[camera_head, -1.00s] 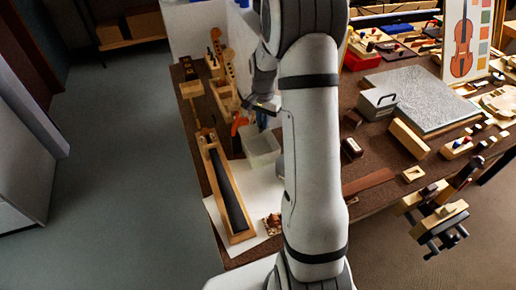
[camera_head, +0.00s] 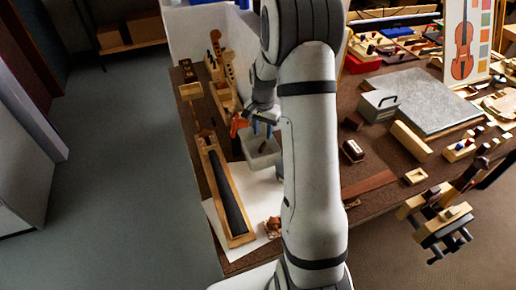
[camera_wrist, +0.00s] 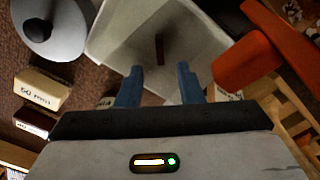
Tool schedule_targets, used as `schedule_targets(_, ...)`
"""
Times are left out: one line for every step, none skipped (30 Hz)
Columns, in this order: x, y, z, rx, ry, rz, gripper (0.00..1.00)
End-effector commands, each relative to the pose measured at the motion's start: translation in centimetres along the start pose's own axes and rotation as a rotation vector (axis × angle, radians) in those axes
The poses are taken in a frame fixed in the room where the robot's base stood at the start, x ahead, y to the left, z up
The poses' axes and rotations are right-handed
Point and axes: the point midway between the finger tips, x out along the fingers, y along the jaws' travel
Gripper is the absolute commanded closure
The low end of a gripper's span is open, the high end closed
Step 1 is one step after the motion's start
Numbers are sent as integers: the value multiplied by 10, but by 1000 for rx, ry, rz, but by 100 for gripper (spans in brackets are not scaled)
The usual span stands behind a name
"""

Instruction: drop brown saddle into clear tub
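The clear tub (camera_head: 250,152) stands on the bench left of my arm, and its pale walls fill the top middle of the wrist view (camera_wrist: 115,45). The brown saddle (camera_wrist: 159,48), a small dark bar, shows inside the tub's outline in the wrist view. It is also a small brown spot within the tub in the head view (camera_head: 263,146). I cannot tell whether it rests on the tub floor. My gripper (camera_wrist: 160,84) is open above the tub, with a clear gap between its blue fingertips. The fingertips also show in the head view (camera_head: 262,129).
An orange-red object (camera_wrist: 248,62) is close to the tub's right side in the wrist view. A box marked 50 mm (camera_wrist: 42,88) lies left.

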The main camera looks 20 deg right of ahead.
Motion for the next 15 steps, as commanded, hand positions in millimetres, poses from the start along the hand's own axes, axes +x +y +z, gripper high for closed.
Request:
schedule_targets(0, 0, 0, 0, 0, 0, 66)
schedule_targets(0, 0, 0, 0, 0, 0, 66)
schedule_targets(-2, 0, 0, 0, 1, -1, 66)
schedule_targets(-3, 0, 0, 1, 1, -1, 66)
schedule_targets(-6, 0, -1, 1, 2, -1, 66)
schedule_targets(-10, 0, -1, 1, 2, -2, 66)
schedule_targets(-14, 0, -1, 1, 3, -2, 66)
schedule_targets(-19, 0, -1, 1, 4, -3, 66)
schedule_targets(-26, 0, -1, 1, 4, -3, 66)
schedule_targets(-32, 0, -1, 1, 4, -3, 66)
schedule_targets(-37, 0, -1, 1, 4, -3, 66)
schedule_targets(-44, 0, -1, 1, 3, -2, 66)
schedule_targets(-49, 0, -1, 1, 4, -3, 66)
schedule_targets(-54, 0, -1, 1, 3, -2, 66)
schedule_targets(-60, 0, -1, 1, 3, -2, 66)
